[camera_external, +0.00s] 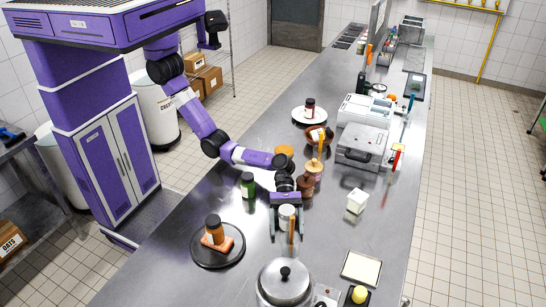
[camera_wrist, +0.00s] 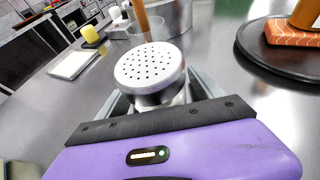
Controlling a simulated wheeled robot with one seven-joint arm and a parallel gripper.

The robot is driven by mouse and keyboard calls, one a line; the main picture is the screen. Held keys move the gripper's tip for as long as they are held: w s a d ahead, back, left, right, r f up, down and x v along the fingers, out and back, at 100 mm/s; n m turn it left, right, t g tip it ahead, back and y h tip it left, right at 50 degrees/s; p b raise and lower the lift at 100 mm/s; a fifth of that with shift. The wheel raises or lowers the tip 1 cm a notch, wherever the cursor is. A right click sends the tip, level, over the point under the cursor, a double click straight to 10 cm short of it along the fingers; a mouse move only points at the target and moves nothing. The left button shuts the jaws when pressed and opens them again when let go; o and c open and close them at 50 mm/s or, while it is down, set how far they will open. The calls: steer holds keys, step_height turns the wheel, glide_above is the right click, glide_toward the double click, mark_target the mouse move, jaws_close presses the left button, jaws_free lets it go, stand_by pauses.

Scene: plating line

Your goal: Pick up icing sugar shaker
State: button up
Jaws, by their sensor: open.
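The icing sugar shaker (camera_wrist: 150,70), with a domed metal lid full of small holes, stands close in front of my wrist camera. In the external view the pale shaker (camera_external: 287,215) stands on the steel counter. My gripper (camera_external: 287,232) is open and reaches down around it, one finger on each side. In the wrist view the gripper (camera_wrist: 155,100) shows its fingers partly behind the shaker's lid. The shaker's lower body is mostly hidden, and I cannot tell whether a finger touches it.
A lidded pot (camera_external: 285,285) and a brown upright stick (camera_external: 291,230) stand just beyond the shaker. A black plate (camera_external: 196,250) holds salmon and a brown bottle. A green bottle (camera_external: 248,185), wooden mills (camera_external: 306,186) and a white tub (camera_external: 357,201) stand nearby. A pale tray (camera_external: 361,268) lies right.

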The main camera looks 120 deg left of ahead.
steer(key=shift+d, duration=0.1)
steer(key=c, duration=1.6)
steer(key=shift+r, duration=0.15)
